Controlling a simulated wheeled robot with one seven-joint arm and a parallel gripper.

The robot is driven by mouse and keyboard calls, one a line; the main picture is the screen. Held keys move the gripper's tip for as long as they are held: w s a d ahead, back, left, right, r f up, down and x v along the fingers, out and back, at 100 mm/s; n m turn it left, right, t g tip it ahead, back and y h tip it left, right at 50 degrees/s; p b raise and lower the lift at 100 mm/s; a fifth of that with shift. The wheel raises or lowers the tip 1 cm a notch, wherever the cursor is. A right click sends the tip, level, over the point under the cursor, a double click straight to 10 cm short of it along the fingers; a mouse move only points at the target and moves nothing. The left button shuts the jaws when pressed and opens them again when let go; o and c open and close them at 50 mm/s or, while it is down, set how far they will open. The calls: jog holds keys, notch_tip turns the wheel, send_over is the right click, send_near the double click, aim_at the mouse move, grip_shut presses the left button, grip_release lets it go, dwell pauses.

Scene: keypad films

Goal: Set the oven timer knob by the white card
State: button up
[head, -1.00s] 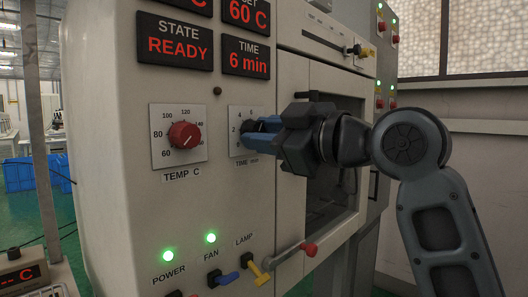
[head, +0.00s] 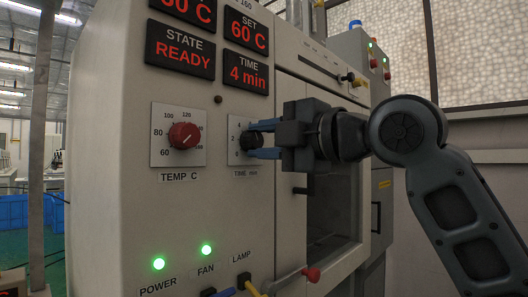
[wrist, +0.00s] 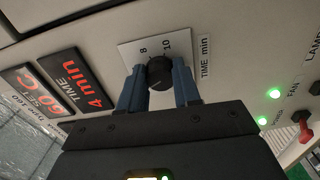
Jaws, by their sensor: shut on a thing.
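The timer knob (wrist: 160,72) is black and sits on a pale dial plate (wrist: 140,49) marked TIME min. In the head view the knob (head: 252,140) is partly covered by my fingers. My gripper (wrist: 161,82) is shut on the knob, with one blue finger on each side of it. In the head view my gripper (head: 264,140) reaches in from the right. The TIME display (head: 246,72) reads 4 min. I cannot make out a separate white card in these frames.
A red TEMP C knob (head: 184,135) is just left of the timer dial. The STATE display (head: 180,48) reads READY. Below are lit POWER (head: 158,263) and FAN (head: 206,249) lamps and small switches. A red-knobbed handle (head: 312,274) sticks out at lower right.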

jog(key=shift+f+n+b, duration=0.1)
jog(key=shift+n+b, duration=0.3)
jog(key=shift+n, duration=0.6)
jog(key=o, duration=1.1)
jog(key=shift+c, duration=0.2)
jog(key=v, duration=0.7)
jog(key=shift+s+d, duration=0.3)
